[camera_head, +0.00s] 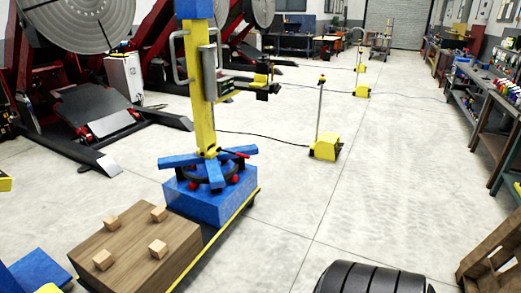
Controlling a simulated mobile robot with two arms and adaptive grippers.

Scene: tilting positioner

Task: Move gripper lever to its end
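A yellow column (204,115) stands on a blue base (215,203). At its foot is a chuck-like fixture with several blue arms (213,172), red pieces and a dark ring. A thin dark and red bar (233,153) sticks out on its right side; I cannot tell if it is the gripper lever. A grey box (209,73) with a tubular handle (179,57) is fixed to the column. A black and yellow part (262,86) juts out to the right of it. Neither of my grippers shows in this view.
A wooden platform (130,238) with several small wooden blocks stands in front of the base. A black ribbed tyre-like object (370,280) is at the bottom edge. A yellow pedestal (326,147) stands behind, with a cable on the floor. The floor at right centre is clear.

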